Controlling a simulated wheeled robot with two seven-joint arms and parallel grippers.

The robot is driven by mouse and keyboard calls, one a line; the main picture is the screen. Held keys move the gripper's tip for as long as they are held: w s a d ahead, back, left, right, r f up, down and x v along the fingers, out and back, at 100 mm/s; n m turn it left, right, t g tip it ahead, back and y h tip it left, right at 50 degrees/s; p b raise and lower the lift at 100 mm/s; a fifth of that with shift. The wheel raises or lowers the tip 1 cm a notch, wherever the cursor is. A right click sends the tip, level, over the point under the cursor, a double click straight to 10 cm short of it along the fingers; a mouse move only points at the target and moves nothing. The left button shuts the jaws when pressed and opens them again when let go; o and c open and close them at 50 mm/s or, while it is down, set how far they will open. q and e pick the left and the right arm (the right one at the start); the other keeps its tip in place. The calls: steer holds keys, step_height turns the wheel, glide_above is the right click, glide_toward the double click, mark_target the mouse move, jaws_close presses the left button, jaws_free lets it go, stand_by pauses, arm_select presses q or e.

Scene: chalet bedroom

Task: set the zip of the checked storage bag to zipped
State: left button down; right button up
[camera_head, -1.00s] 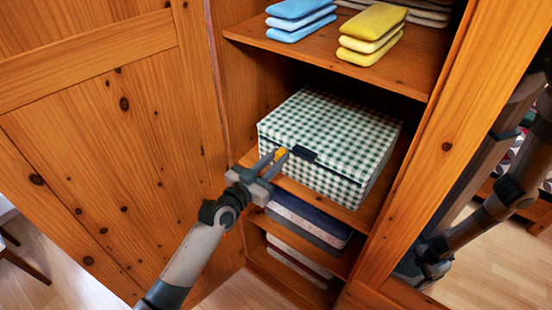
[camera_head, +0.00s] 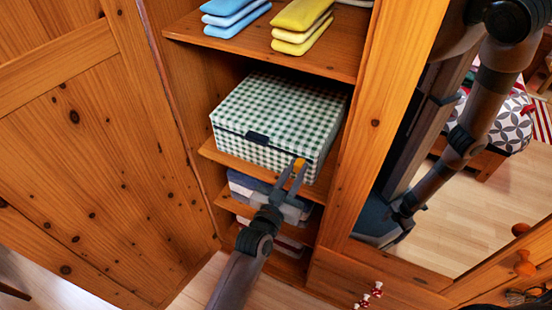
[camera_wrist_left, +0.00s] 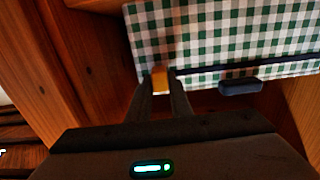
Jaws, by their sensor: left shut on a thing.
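The checked storage bag (camera_head: 285,110), green and white, sits on a middle shelf of the wooden wardrobe. A dark tab (camera_head: 257,138) is on its front, where the zip line runs. My left gripper (camera_head: 293,175) is at the bag's front, right of the tab, near the right front corner. It is shut on the small yellow-orange zip pull (camera_head: 299,163). In the left wrist view the zip pull (camera_wrist_left: 160,79) shows between the fingertips, and a dark zip line runs from it past the tab (camera_wrist_left: 240,87).
The open wardrobe door (camera_head: 90,170) stands at the left. Blue folded items (camera_head: 235,15) and yellow ones (camera_head: 302,22) lie on the shelf above. More folded items (camera_head: 245,187) lie below. A wooden post (camera_head: 375,120) and a mirror (camera_head: 470,200) are at the right.

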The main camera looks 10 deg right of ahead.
arm_select(q)
steer(key=shift+s+d, duration=0.3)
steer(key=shift+d, duration=0.15)
steer(key=c, duration=1.6)
jaws_free()
steer(key=shift+s+d, duration=0.1)
steer(key=shift+d, duration=0.05)
steer(key=shift+s+a+f, duration=0.1)
steer(key=shift+s+a, duration=0.2)
steer(key=shift+a, duration=0.05)
steer(key=shift+b+v, duration=1.9)
steer(key=shift+v, duration=6.4)
steer(key=shift+d, duration=0.1)
